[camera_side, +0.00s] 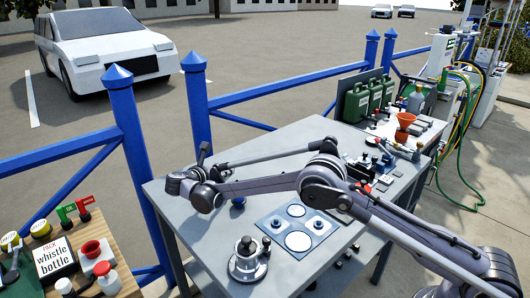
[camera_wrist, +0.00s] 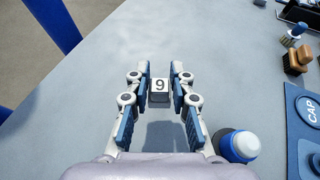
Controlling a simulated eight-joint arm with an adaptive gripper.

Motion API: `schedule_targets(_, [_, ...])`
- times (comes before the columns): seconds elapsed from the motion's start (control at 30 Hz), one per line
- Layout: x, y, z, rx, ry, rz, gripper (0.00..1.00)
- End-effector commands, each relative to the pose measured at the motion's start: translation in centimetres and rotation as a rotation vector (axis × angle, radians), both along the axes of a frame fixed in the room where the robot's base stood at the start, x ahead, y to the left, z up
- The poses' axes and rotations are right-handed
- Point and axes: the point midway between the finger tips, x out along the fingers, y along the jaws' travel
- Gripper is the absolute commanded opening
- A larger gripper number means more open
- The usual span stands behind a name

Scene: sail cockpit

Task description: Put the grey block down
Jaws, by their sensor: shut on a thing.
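My gripper is shut on the block, one blue-padded finger on each side. The grey table top (camera_wrist: 100,75) lies beneath, with a darker patch behind the block. I cannot tell how high the block is held. In the side view my gripper (camera_side: 203,155) is over the left part of the table (camera_side: 200,240), and the block is not clear there.
A white and blue round piece (camera_wrist: 238,146) stands right of my gripper. A blue panel (camera_wrist: 292,105) reading CAP and brown blocks (camera_wrist: 298,60) are further right. The table is bare ahead and left. A blue fence (camera_side: 132,140) runs beyond the table's left edge.

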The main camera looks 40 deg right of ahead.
Motion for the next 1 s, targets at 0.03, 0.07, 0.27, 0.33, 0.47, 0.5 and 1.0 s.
schedule_targets(0.03, [0.0, 0.0, -0.5, 0.000, 0.000, 0.000, 0.00])
schedule_targets(0.07, [0.0, 0.0, -0.9, 0.000, 0.000, 0.000, 0.00])
schedule_targets(0.27, [-0.1, 0.0, -3.4, 0.000, 0.000, 0.000, 0.00])
schedule_targets(0.33, [-0.1, -0.1, -3.7, 0.000, 0.000, 0.000, 0.00])
schedule_targets(0.47, [-0.1, -0.1, -3.7, 0.000, 0.000, 0.000, 0.00])
schedule_targets(0.5, [-0.1, -0.1, -3.7, 0.000, 0.000, 0.000, 0.00])
schedule_targets(1.0, [-0.1, -0.1, -4.0, 0.000, 0.000, 0.000, 0.45])
